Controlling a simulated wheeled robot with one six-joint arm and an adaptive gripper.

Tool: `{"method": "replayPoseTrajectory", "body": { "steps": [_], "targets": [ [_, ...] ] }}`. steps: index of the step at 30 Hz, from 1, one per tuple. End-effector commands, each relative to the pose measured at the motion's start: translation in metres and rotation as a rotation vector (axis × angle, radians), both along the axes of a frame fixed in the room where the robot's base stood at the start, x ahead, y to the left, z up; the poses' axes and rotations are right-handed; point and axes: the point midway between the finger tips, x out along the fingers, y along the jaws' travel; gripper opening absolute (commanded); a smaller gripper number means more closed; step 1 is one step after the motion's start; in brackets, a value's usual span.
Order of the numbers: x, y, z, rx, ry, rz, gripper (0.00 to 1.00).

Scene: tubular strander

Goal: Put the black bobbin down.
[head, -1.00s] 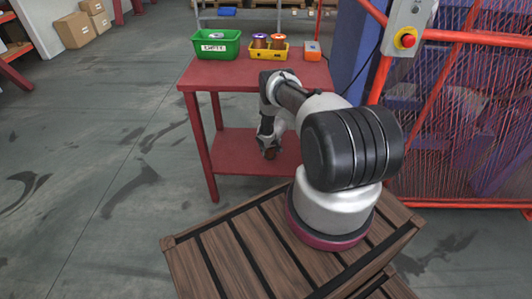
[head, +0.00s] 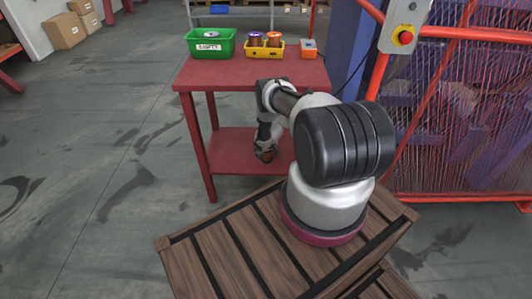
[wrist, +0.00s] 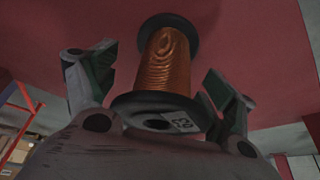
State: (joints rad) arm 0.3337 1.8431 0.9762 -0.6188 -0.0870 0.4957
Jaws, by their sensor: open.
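The black bobbin (wrist: 165,65), with black end flanges and copper-coloured wire, is between my gripper's fingers in the wrist view. Its near flange carries a small white label. My gripper (wrist: 160,78) is open, with a finger on each side of the bobbin and a visible gap at the left fingertip; contact on the right is unclear. In the head view my gripper (head: 265,150) points down at the red table's lower shelf (head: 227,150), and a small brown part of the bobbin shows under it. Whether the bobbin rests on the shelf is hard to tell.
On the table top (head: 250,74) stand a green bin (head: 208,50) labelled EMPTY, a yellow bin (head: 263,52) with copper-coloured bobbins, and an orange-grey box (head: 308,49). An orange-red frame and mesh guard (head: 460,130) stand at right.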

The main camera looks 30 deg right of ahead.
Motion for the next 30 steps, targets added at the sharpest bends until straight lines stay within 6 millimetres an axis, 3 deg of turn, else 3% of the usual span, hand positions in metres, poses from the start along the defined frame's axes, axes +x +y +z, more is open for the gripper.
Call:
{"method": "replayPoseTrajectory", "body": {
  "steps": [7, 15, 21, 30],
  "targets": [
    [-0.004, 0.001, 0.019, 0.002, -0.001, 0.000, 0.84],
    [-0.027, 0.005, 0.074, 0.000, -0.001, -0.001, 0.84],
    [-0.041, 0.008, 0.104, 0.000, 0.000, 0.000, 0.84],
    [-0.046, 0.009, 0.114, 0.000, 0.000, 0.000, 0.84]
  ]
}}
